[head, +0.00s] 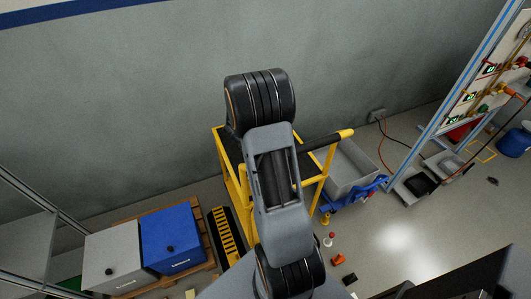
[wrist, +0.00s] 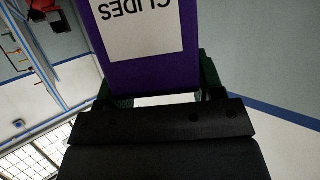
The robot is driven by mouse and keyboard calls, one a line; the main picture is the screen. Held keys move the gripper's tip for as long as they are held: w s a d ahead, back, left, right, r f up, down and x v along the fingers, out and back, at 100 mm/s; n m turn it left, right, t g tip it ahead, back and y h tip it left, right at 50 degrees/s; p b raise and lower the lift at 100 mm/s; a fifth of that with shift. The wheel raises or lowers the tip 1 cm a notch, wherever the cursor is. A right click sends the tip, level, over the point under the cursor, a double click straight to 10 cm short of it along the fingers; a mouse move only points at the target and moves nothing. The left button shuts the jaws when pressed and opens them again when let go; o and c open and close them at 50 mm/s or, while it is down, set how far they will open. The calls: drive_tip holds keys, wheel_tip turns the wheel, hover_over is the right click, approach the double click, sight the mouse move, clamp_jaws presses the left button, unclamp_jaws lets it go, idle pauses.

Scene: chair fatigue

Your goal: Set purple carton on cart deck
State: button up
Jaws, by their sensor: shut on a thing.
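The purple carton (wrist: 150,72) fills the top middle of the wrist view. Its white label (wrist: 137,22) shows the word GLIDES upside down. My gripper (wrist: 155,88) is shut on the carton, with a dark green finger on either side of it. The carton and the gripper do not show in the head view. A yellow-railed cart (head: 243,188) stands by the wall in the middle of the head view. My arm crosses in front of it and hides most of its deck.
A grey tub (head: 350,172) on a blue trolley (head: 368,188) stands right of the cart. A white box (head: 112,258) and a blue box (head: 172,240) sit on a pallet at lower left. Small orange items (head: 337,259) lie on the floor. A panel rack (head: 475,95) stands at right.

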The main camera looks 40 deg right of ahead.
drive_tip(key=shift+d+f+b, duration=0.25)
drive_tip(key=shift+f+b, duration=0.15)
drive_tip(key=shift+f, duration=0.45)
drive_tip(key=w+d+f+b, duration=0.1)
drive_tip(key=w+d+f, duration=0.1)
drive_tip(key=d+f, duration=1)
drive_tip(key=shift+b+x, duration=0.35)
drive_tip(key=shift+x, duration=0.5)
drive_tip(key=shift+s+f, duration=0.1)
drive_tip(key=shift+f, duration=0.05)
drive_tip(key=o, duration=1.4)
drive_tip(key=shift+f, duration=0.1)
drive_tip(key=shift+o, duration=0.2)
